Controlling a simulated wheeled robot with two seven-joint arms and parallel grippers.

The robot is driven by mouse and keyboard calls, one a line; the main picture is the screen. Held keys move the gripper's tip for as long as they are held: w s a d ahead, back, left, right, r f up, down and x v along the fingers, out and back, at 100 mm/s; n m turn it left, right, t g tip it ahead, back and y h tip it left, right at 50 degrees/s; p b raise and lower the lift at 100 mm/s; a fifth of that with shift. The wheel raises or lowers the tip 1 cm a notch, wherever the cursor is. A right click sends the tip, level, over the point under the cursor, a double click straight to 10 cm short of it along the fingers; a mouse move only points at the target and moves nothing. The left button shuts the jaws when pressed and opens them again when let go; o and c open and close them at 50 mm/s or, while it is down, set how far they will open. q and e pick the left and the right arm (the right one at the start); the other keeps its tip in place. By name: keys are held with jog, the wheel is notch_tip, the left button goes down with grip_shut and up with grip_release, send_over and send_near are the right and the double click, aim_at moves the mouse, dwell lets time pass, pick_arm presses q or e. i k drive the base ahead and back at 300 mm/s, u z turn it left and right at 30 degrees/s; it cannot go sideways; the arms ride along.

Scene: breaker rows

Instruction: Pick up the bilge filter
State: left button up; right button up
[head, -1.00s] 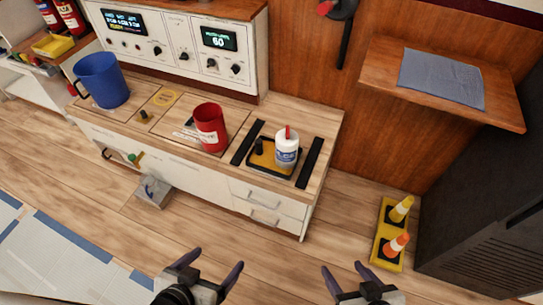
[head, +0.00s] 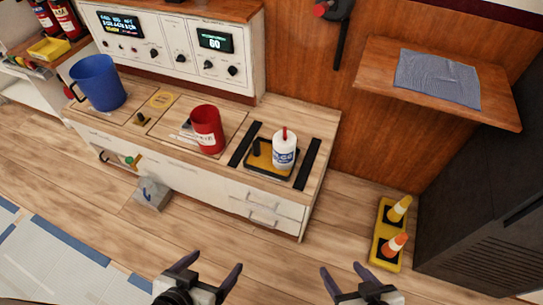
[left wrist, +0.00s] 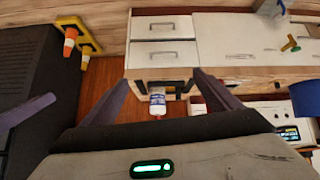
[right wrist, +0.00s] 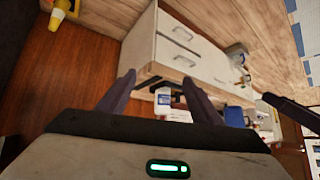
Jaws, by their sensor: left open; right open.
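A white canister with a blue label and a red top (head: 284,152) stands upright in a small black-and-yellow tray (head: 258,165) at the right end of the counter. It seems to be the bilge filter, but its label is too small to read surely. It also shows in the left wrist view (left wrist: 157,103) and the right wrist view (right wrist: 163,98), between the fingers but farther off. My left gripper (head: 209,266) and my right gripper (head: 342,268) are open and empty, low in the head view, apart from the counter.
A red mug (head: 207,130) and a blue mug (head: 98,83) stand further left. A control panel (head: 170,50) backs the counter. A wooden shelf (head: 375,75) juts out at right.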

aim_at(283, 152)
jog(key=z, duration=0.55)
jog(key=k, duration=0.65)
jog(key=z, duration=0.8)
jog(key=i, duration=0.9)
jog(key=u, duration=0.75)
jog(key=i, duration=0.65)
jog(key=u, duration=0.65)
